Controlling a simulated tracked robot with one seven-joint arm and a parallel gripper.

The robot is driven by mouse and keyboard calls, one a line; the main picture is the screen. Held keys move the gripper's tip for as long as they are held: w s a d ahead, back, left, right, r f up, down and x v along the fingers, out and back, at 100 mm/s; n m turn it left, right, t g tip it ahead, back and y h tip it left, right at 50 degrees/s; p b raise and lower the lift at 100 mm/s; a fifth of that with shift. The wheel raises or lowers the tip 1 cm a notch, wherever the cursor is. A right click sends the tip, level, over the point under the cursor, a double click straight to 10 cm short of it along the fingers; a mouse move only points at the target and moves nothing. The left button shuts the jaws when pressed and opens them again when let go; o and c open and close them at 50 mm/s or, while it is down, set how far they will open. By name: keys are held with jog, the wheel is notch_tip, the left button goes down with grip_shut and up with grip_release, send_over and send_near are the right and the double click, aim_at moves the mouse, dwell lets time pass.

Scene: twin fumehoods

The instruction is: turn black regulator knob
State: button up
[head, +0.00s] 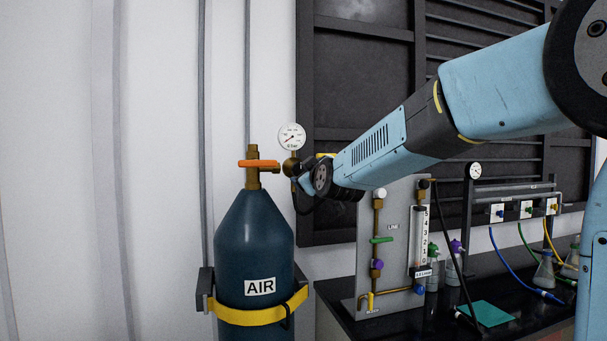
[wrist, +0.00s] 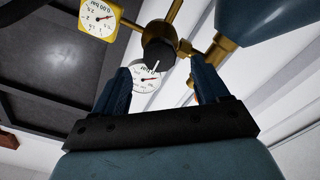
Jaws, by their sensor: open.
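In the wrist view the black regulator knob (wrist: 160,46), with a white pointer mark, sits on a brass regulator body (wrist: 190,48). My gripper (wrist: 158,66) is open. Its two dark blue fingers lie to either side of the knob in this view, with gaps to both; I cannot tell how deep they reach or whether they touch it. In the head view my gripper (head: 304,184) is at the regulator beside the cylinder's top, and the knob is hidden there by my wrist. A white round gauge (head: 292,137) stands above; it also shows in the wrist view (wrist: 144,78).
The dark blue AIR cylinder (head: 254,235) has an orange valve handle (head: 258,163) and a yellow strap (head: 262,313). A yellow square gauge (wrist: 98,18) is close to the knob. A grey flow panel (head: 390,270) stands at right on a black bench (head: 420,322).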

jog(key=v, duration=0.7)
jog(key=shift+s, duration=0.15)
jog(key=s+d+f+m+g+h, duration=0.1)
jog(key=s+d+f+m+g, duration=0.2)
jog(key=s+d+f, duration=0.3)
jog(key=s+d+f+m+g+h, duration=0.2)
jog(key=s+d+f+m+g, duration=0.2)
jog(key=s, duration=1)
jog(key=s+d+f+m+g+h, duration=0.2)
jog(key=s+d+f+m+g, duration=0.1)
jog(key=s+d+f, duration=0.6)
jog(key=shift+s+f+m+g, duration=0.3)
jog(key=shift+s+f+g, duration=0.45)
jog(key=shift+g, duration=0.15)
jog(key=shift+d, duration=0.15)
jog(key=shift+c, duration=0.4)
